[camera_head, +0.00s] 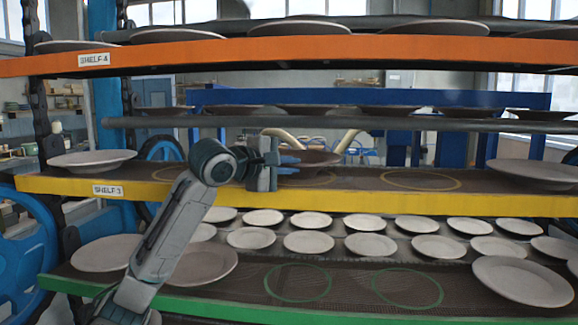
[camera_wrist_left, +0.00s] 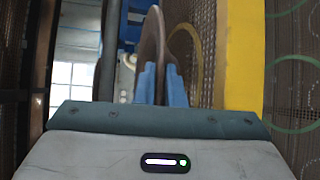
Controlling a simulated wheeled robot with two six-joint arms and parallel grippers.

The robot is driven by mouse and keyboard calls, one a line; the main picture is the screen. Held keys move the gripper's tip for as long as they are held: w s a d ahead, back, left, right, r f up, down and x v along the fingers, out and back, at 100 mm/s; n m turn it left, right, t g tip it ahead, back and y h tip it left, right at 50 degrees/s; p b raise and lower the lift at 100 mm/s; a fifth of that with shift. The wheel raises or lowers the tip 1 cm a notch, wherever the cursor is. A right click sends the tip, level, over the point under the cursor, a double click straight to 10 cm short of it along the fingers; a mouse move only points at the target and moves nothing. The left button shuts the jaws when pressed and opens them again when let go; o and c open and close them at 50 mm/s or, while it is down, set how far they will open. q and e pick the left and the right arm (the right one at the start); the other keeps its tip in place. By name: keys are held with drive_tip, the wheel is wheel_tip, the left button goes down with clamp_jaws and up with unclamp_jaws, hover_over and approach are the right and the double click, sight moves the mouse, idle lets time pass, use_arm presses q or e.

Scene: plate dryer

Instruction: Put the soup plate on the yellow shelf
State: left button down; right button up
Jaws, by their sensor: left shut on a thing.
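My left gripper (camera_head: 290,161) is at the yellow shelf (camera_head: 360,200), labelled SHELF 3, just above its surface. It is shut on the rim of a brown soup plate (camera_head: 318,160). The plate is roughly level, over or on the shelf near a yellow circle outline; I cannot tell if it touches the mesh. In the left wrist view the blue fingertips (camera_wrist_left: 160,85) grip the plate (camera_wrist_left: 153,45) edge-on, beside the yellow shelf edge (camera_wrist_left: 243,60). The right gripper is not in view.
An empty yellow circle (camera_head: 420,181) lies to the right of the plate. Pale plates stand at the yellow shelf's left (camera_head: 92,159) and right (camera_head: 535,172) ends. The orange shelf (camera_head: 360,52) is above, and the green shelf (camera_head: 220,310) with several plates is below.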

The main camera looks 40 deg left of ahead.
use_arm(q)
drive_tip(key=c, duration=2)
unclamp_jaws()
drive_tip(key=shift+f, duration=0.1)
drive_tip(key=o, duration=0.4)
drive_tip(key=shift+o, duration=0.4)
drive_tip(key=shift+s, duration=0.1)
drive_tip(key=shift+r, duration=0.2)
